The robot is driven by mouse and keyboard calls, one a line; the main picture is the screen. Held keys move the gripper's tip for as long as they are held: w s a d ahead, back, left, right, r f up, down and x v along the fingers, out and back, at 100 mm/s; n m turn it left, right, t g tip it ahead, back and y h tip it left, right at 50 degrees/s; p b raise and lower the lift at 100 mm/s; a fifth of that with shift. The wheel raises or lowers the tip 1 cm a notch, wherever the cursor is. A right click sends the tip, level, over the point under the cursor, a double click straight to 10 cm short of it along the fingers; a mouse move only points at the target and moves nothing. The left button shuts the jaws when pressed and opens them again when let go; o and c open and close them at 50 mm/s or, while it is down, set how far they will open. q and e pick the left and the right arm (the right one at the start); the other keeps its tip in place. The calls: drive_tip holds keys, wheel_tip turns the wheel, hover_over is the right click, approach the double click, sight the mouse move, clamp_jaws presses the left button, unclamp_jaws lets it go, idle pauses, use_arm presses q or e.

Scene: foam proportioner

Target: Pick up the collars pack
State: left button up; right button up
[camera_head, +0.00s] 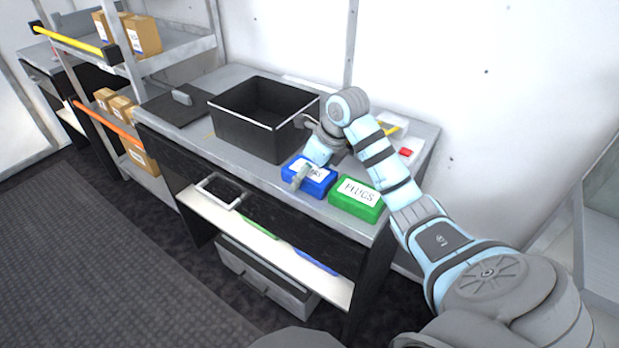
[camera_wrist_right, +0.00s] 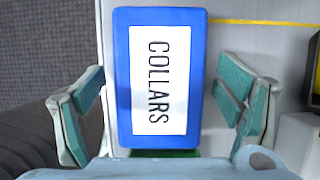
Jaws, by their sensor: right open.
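The collars pack is a blue box (camera_head: 318,180) with a white label, lying on the table near its front edge in the head view. In the right wrist view the pack (camera_wrist_right: 201,70) fills the middle, its label reading COLLARS. My right gripper (camera_head: 303,178) is open over the pack in the head view and hides part of its label. In the right wrist view the fingers of my right gripper (camera_wrist_right: 161,105) stand apart on either side of the pack, with gaps on both sides. My left gripper is not in view.
A green PLUGS pack (camera_head: 345,207) lies just right of the collars pack. A large black bin (camera_head: 240,123) stands behind and to the left. A grey table (camera_head: 190,146) carries them. A shelf rack with cardboard boxes (camera_head: 143,36) stands at the left.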

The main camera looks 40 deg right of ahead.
drive_tip(key=c, duration=1.4)
drive_tip(key=shift+o, duration=0.2)
drive_tip(key=shift+r, duration=0.15)
